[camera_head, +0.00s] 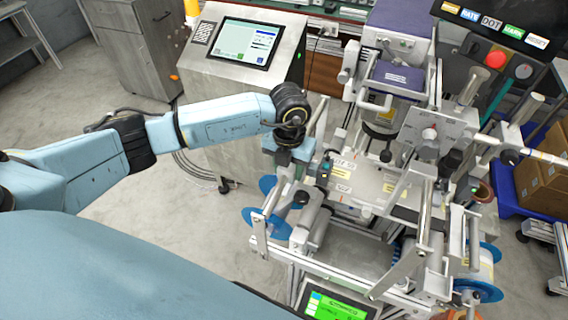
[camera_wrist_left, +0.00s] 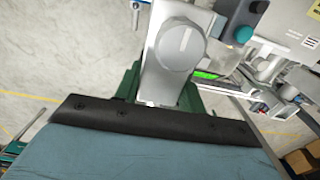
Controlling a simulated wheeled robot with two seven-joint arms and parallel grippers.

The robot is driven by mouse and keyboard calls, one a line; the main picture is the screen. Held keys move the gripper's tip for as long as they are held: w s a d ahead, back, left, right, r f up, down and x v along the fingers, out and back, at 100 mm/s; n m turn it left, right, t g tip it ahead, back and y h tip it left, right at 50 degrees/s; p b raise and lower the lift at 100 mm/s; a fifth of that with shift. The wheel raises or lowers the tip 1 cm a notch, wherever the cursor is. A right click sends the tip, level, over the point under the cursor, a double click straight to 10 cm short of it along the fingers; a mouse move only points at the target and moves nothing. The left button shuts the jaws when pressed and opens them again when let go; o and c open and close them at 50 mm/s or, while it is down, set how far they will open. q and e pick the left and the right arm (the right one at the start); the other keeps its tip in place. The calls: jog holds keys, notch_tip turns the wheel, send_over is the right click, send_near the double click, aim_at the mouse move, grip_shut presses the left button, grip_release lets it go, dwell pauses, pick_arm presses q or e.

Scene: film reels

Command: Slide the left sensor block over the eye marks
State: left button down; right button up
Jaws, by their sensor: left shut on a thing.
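My left gripper (camera_head: 292,168) reaches down at the left side of the film machine and is shut on the left sensor block. In the left wrist view, the block's grey body with a round knob (camera_wrist_left: 172,50) sits between the green fingers (camera_wrist_left: 128,84). A dark part with a teal button (camera_wrist_left: 241,33) shows beside it. In the head view, the gripper mostly hides the block. The pale machine bed (camera_head: 370,182) with yellow and white labels lies just right of the gripper. The eye marks are too small to make out. My right gripper is not in view.
A console with a screen (camera_head: 243,42) stands behind my left arm. Blue reel discs (camera_head: 268,222) flank rollers and metal bars at the machine's front. A button panel with a red button (camera_head: 495,59) is at the upper right. Open floor lies left.

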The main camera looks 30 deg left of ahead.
pick_arm(q)
jog(key=c, duration=0.8)
grip_release()
jog(key=shift+c, duration=0.2)
notch_tip(320, 180, up, 14)
jog(key=b, duration=0.1)
jog(key=shift+f, duration=0.25)
